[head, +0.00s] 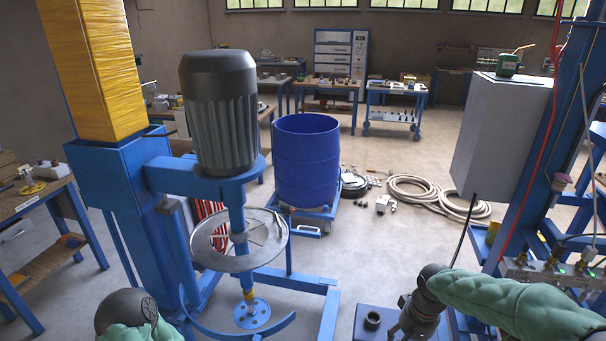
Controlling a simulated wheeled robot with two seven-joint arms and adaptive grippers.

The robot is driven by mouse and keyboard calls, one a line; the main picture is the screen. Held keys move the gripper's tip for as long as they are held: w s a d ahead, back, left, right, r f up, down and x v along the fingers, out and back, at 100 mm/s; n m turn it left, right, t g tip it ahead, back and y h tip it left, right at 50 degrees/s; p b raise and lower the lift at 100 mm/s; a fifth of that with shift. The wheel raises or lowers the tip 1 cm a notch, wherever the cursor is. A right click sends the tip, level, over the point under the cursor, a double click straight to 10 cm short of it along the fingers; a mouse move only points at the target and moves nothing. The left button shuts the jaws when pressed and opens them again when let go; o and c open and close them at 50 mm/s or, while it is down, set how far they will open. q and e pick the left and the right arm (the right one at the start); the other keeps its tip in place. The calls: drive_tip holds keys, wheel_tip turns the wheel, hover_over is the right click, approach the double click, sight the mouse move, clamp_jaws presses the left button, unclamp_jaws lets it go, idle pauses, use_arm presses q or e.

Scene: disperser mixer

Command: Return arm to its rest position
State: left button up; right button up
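The disperser mixer stands at the left, with a dark ribbed motor (220,120) on a blue arm. Below it are a vertical shaft, a round grey lid (238,240) and a blue toothed disc (252,313) at the shaft's lower end. My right arm, in a green sleeve, comes in from the lower right. Its dark wrist and gripper (414,318) point down at the bottom edge, and the fingers cannot be made out. Part of my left arm shows at the bottom left, with a dark joint and green sleeve. Its gripper is out of view.
A blue drum (306,165) stands on a wheeled dolly behind the mixer. A coiled hose (435,196) and loose parts lie on the floor. A grey cabinet (500,135) on a blue post and a valve block (550,272) are at the right. A workbench (35,200) stands left.

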drive_tip(key=s+a+f+y, duration=0.2)
drive_tip(key=a+f, duration=0.4)
drive_tip(key=f, duration=0.4)
drive_tip(key=s+a+f, duration=0.5)
drive_tip(key=s+f, duration=0.2)
drive_tip(key=f, duration=0.1)
drive_tip(key=s+a+f+y, duration=0.1)
drive_tip(key=s+a+f, duration=0.4)
drive_tip(key=s+f, duration=0.3)
drive_tip(key=shift+s+f, duration=0.3)
drive_tip(key=shift+f, duration=0.45)
